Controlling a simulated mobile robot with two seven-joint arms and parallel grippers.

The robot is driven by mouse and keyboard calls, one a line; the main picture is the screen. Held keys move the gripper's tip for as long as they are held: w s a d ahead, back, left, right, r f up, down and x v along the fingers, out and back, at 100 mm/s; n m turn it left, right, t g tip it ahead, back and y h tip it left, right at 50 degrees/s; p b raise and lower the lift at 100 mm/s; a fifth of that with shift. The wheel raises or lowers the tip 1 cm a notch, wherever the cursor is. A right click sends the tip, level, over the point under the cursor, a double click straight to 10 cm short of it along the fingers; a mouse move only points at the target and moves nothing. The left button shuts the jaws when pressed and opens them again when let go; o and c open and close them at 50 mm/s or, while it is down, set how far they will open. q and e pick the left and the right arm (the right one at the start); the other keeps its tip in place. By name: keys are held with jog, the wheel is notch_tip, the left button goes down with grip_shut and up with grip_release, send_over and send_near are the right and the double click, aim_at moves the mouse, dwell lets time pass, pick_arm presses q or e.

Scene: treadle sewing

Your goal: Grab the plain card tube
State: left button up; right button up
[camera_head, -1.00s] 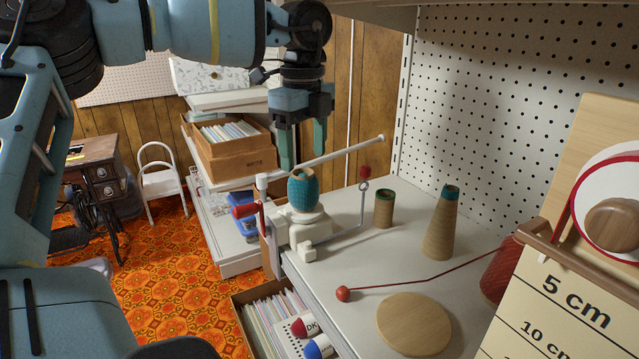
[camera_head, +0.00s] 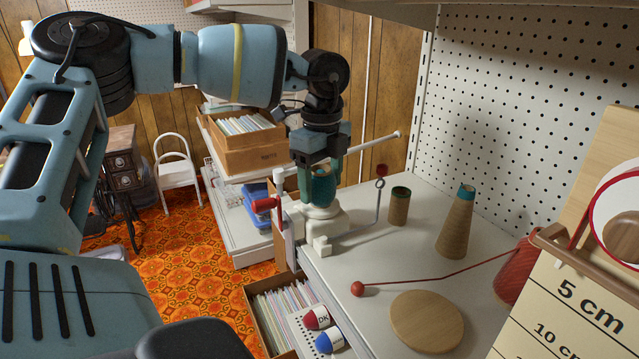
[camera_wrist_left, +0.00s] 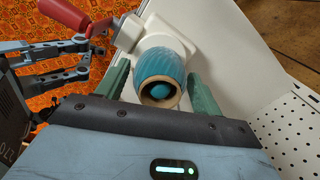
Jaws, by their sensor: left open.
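A short brown card tube (camera_head: 399,207) with a dark green rim stands upright on the white worktop. A teal barrel-shaped piece (camera_head: 323,187) with a brown ring end sits on the white winder (camera_head: 319,222). My left gripper (camera_head: 322,178) is open and points down, with its green fingers on either side of the teal piece. In the left wrist view, the teal piece (camera_wrist_left: 163,72) shows its open end and a teal core between the fingers. I cannot tell whether the fingers touch it.
A tan cone (camera_head: 456,225) with a teal tip stands right of the tube. A red ball (camera_head: 358,289) on a red cord and a round wooden disc (camera_head: 426,321) lie in front. A white rod passes behind my gripper. Perforated board (camera_head: 540,130) bounds the right.

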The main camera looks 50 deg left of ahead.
pick_arm(q)
jog(key=shift+f, duration=0.3)
jog(key=shift+c, duration=0.2)
jog(key=c, duration=1)
notch_tip(320, 180, up, 7)
jog(key=shift+f+b, duration=0.15)
jog(key=shift+b, duration=0.2)
jog(key=shift+s, duration=0.25)
jog(key=s+a, duration=0.1)
jog(key=s, duration=0.4)
jog(key=s+a+b, duration=0.1)
jog(key=s+a, duration=0.1)
jog(key=s, duration=0.4)
jog(key=s+a, duration=0.2)
jog(key=s, duration=0.3)
jog(key=shift+s, duration=0.4)
